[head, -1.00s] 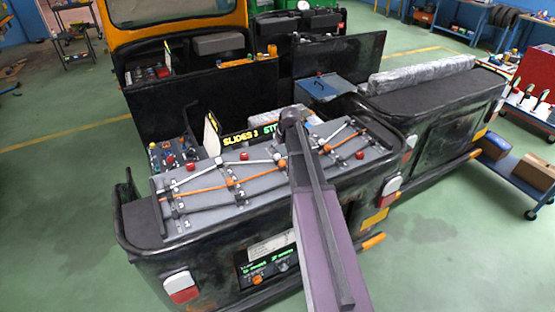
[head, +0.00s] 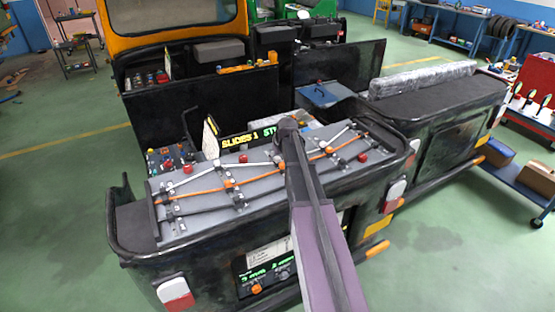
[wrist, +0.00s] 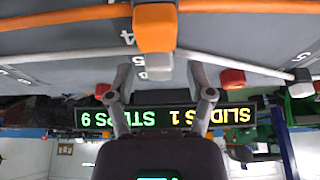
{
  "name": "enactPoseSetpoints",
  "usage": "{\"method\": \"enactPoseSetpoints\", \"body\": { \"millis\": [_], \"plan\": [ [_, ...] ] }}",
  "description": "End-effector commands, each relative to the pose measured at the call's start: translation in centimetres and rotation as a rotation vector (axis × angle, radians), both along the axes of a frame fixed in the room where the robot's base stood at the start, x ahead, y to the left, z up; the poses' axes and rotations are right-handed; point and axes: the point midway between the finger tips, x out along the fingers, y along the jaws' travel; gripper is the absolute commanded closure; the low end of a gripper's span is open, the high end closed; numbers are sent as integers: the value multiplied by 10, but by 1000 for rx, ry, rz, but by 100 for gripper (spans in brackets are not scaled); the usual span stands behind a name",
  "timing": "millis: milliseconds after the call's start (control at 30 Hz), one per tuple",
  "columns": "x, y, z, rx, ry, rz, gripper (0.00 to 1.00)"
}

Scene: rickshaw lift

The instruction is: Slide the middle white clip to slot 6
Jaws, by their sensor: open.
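A grey sloping panel (head: 205,208) on the rickshaw's rear carries orange and white rails with clips. The middle white clip (head: 278,158) shows just left of my arm in the head view. In the wrist view, upside down, a pale clip (wrist: 158,66) sits between my gripper's fingertips (wrist: 161,78), close by an orange clip (wrist: 155,28). My gripper is open, with a finger on each side of the pale clip; contact cannot be told. Digits 4 and 5 are readable on the panel; slot 6 is not clearly readable. In the head view my arm hides the gripper.
A lit sign (wrist: 160,116) reading "SLIDES 1 STEPS 9" stands behind the panel. Red knobs (wrist: 232,79) and other clips, such as a left white clip (head: 218,162), stand along the panel. Black seat panels (head: 225,100) rise behind. Green floor (head: 55,215) is clear at left.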

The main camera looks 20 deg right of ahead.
Motion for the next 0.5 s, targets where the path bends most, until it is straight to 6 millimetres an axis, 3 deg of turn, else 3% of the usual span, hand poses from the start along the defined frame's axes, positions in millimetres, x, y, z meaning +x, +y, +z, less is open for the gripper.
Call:
{"method": "enactPoseSetpoints", "body": {
  "millis": [267,500],
  "plan": [
    [0,0,0,0,0,0,31],
    [0,0,0,0,0,0,100]
  ]
}}
